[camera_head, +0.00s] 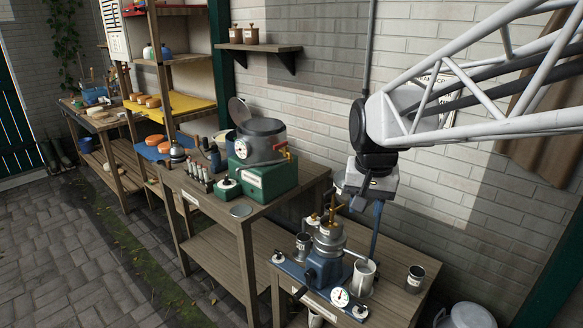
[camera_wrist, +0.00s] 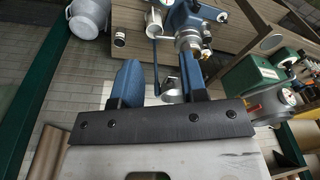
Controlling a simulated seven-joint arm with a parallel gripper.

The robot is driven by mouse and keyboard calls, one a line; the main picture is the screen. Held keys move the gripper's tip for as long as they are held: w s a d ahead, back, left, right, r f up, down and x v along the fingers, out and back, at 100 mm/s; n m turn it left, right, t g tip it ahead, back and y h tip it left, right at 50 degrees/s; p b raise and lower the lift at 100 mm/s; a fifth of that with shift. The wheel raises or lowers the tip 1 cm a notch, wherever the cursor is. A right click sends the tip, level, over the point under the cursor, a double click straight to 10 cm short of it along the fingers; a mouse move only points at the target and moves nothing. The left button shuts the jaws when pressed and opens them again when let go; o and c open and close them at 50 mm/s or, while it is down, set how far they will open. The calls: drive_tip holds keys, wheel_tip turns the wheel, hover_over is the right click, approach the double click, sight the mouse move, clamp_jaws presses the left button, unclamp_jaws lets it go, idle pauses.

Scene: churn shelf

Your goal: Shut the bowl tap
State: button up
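A blue-based hand separator (camera_head: 322,268) stands on the low bench, with a metal bowl and an upright brass tap (camera_head: 335,213) on top. I take this as the bowl tap; whether it is open or shut I cannot tell. The separator also shows at the top of the wrist view (camera_wrist: 187,20), beyond the fingers. My gripper (camera_head: 376,208) hangs to the right of the brass tap, apart from it in the picture. In the wrist view my gripper (camera_wrist: 160,75) has its two blue fingers spread, with no object clearly held between them.
A metal cup (camera_head: 363,276), a dial gauge (camera_head: 340,297) and a small labelled tin (camera_head: 415,278) stand around the separator. A steel pot with a red-handled tap (camera_head: 284,150) sits on a green scale-like base (camera_head: 262,182) to the left. The brick wall is close behind.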

drive_tip(key=w+f+m, duration=0.2)
drive_tip(key=w+m, duration=0.1)
drive_tip(key=w, duration=1.4)
drive_tip(key=m+g, duration=0.2)
hover_over(331, 189)
drive_tip(key=f, duration=0.5)
drive_tip(key=shift+s+f, duration=0.2)
drive_tip(key=shift+f, duration=0.1)
drive_tip(key=shift+f, duration=0.15)
drive_tip(key=shift+f, duration=3.75)
clamp_jaws()
